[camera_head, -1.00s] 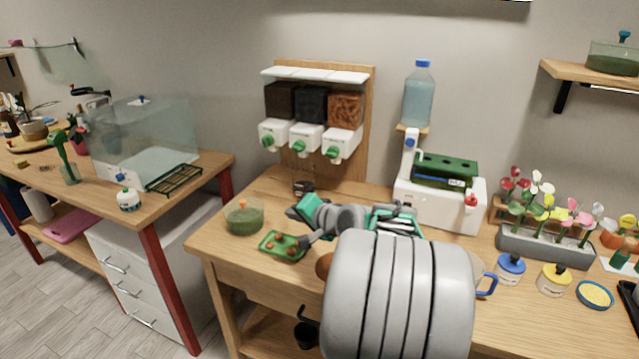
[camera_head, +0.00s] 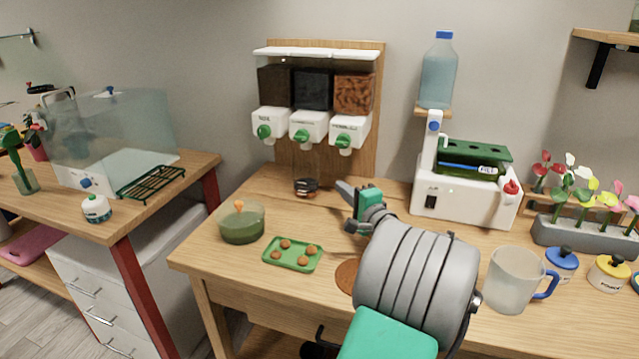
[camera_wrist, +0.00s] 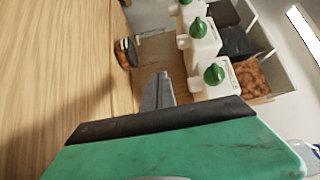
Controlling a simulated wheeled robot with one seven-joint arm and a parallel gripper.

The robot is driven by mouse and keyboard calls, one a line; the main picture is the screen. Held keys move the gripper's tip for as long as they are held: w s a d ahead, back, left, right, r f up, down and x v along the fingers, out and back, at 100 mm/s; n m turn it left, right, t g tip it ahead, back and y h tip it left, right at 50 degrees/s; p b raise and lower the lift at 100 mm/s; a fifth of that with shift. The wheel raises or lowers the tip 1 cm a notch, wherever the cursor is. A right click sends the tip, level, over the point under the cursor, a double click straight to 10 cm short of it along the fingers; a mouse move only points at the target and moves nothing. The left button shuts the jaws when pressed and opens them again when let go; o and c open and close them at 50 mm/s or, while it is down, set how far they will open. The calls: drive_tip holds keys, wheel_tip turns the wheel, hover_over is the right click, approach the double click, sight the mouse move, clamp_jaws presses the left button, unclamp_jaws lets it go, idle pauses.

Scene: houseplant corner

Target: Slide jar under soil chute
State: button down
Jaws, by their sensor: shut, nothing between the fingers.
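The jar (camera_head: 306,187) is clear glass with a dark, orange-flecked layer at its bottom. It stands upright on the wooden table, below the middle chute (camera_head: 304,129) of the wall dispenser in the head view. It also shows in the wrist view (camera_wrist: 125,53), left of the chutes. The left chute (camera_head: 268,126), under the dark brown bin, has a green knob; its label is too small to read surely. My gripper (camera_head: 344,188) is shut and empty, its fingers just right of the jar and apparently apart from it. The fingers show in the wrist view (camera_wrist: 160,90).
A green-filled bowl (camera_head: 241,222) and a green tray (camera_head: 293,254) with several brown balls stand at the front left. The table left of the jar is clear.

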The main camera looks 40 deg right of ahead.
sight(306, 176)
drive_tip(key=shift+w+d+f, duration=0.1)
drive_tip(key=shift+w+f, duration=0.25)
drive_tip(key=shift+w, duration=0.1)
drive_tip(key=x, duration=0.9)
drive_tip(key=shift+w+d, duration=0.1)
drive_tip(key=shift+d, duration=0.15)
drive_tip(key=shift+r, duration=0.1)
